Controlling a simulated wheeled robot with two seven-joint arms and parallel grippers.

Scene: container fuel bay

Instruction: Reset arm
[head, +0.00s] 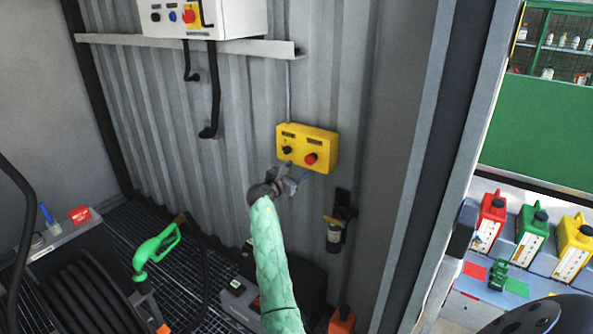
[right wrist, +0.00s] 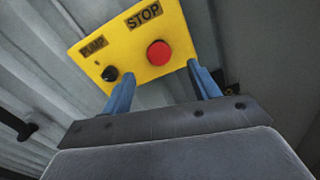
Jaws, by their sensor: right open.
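My right arm, in a green padded sleeve, reaches up in the head view, and its gripper (head: 294,177) is just below the yellow control box (head: 320,140) on the corrugated wall. In the right wrist view the gripper (right wrist: 163,88) is open and empty, its two blue fingers apart, pointing at the box (right wrist: 115,50). The box carries a black knob (right wrist: 110,74) under a PUMP label and a red button (right wrist: 159,53) under a STOP label. The fingers appear below and beside the red button; contact cannot be told. My left gripper is not in view.
A white panel (head: 232,18) with cables hangs above on the wall. A small black extinguisher-like canister (head: 333,237) is mounted at lower right. A green fuel nozzle (head: 156,247) stands at lower left by a hose reel. Red, green and yellow canisters (head: 530,235) stand on a shelf at right.

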